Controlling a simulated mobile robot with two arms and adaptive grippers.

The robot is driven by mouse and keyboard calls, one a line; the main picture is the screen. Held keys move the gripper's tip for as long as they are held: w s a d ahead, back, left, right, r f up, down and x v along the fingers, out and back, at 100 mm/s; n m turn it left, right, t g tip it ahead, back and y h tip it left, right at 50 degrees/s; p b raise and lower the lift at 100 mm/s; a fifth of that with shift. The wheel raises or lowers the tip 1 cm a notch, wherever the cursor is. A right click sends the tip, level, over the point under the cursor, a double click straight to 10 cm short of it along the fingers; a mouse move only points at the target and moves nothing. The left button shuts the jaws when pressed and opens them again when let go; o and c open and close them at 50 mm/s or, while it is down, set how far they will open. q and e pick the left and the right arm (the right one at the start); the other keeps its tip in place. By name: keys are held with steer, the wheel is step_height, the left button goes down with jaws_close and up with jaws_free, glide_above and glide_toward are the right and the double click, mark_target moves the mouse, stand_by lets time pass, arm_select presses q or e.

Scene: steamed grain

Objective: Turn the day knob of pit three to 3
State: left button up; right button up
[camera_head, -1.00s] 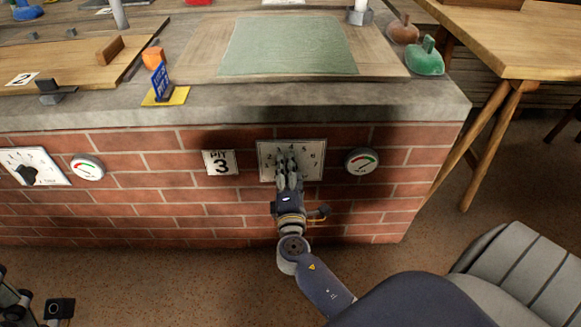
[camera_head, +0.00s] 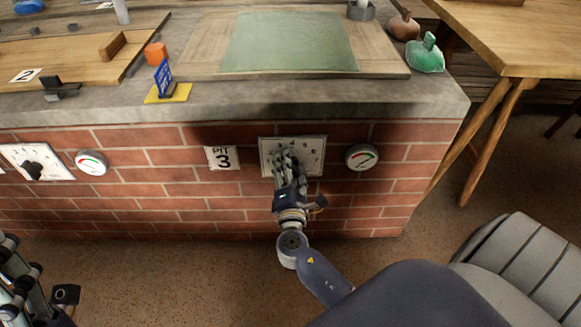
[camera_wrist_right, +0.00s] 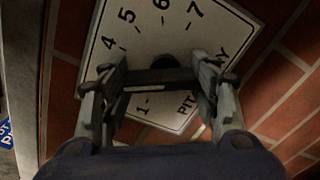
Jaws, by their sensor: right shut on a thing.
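In the right wrist view, the day knob (camera_wrist_right: 160,78) is a dark bar held between the two fingers of my right gripper (camera_wrist_right: 160,92). The dial plate there (camera_wrist_right: 150,40) shows 1, 4, 5, 6 and 7; the fingers and knob hide other numbers. I cannot tell the knob's setting. My left gripper (camera_head: 18,285) is partly in view at the lower left.
A round gauge (camera_head: 362,157) is right of the dial. Another dial plate (camera_head: 35,160) and gauge (camera_head: 92,162) are at the left. The stone counter edge (camera_head: 300,103) overhangs the bricks. A wooden table (camera_head: 520,40) stands at right. The floor (camera_head: 180,280) in front is clear.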

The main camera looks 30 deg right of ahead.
steer(key=o, duration=1.1)
steer(key=v, duration=1.2)
steer(key=shift+f, duration=0.1)
steer(key=shift+w, duration=0.1)
